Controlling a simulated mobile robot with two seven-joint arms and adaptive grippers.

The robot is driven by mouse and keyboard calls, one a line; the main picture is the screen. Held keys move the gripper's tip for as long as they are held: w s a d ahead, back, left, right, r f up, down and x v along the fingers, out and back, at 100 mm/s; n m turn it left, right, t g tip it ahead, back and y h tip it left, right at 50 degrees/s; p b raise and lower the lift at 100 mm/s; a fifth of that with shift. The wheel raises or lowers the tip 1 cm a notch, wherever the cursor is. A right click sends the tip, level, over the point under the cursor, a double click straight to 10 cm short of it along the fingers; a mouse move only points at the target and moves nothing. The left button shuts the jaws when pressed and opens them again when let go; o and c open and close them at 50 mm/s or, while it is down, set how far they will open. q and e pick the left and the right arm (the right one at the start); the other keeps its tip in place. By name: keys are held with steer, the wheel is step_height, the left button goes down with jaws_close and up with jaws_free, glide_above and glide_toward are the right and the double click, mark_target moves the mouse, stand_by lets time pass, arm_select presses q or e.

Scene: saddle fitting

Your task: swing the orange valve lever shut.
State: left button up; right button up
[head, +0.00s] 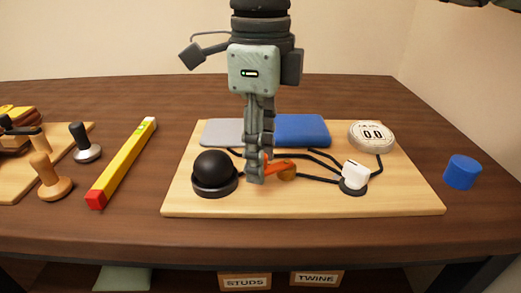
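The orange valve lever (279,167) lies low over the wooden board (310,207), with a small brownish-orange base (288,174) under its right end. My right gripper (257,177) reaches straight down from above. Its fingertips are at the lever's left end and hide part of it. The fingers overlap edge-on, so I cannot tell whether they are open, shut or gripping the lever. My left gripper is not in view.
A black dome (213,167) stands close left of the gripper. A white knob (355,174), a round gauge reading 0.0 (372,135), black tubing and grey and blue pads (302,130) share the board. A yellow level (128,155) and blue cylinder (462,171) flank it.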

jaws_close()
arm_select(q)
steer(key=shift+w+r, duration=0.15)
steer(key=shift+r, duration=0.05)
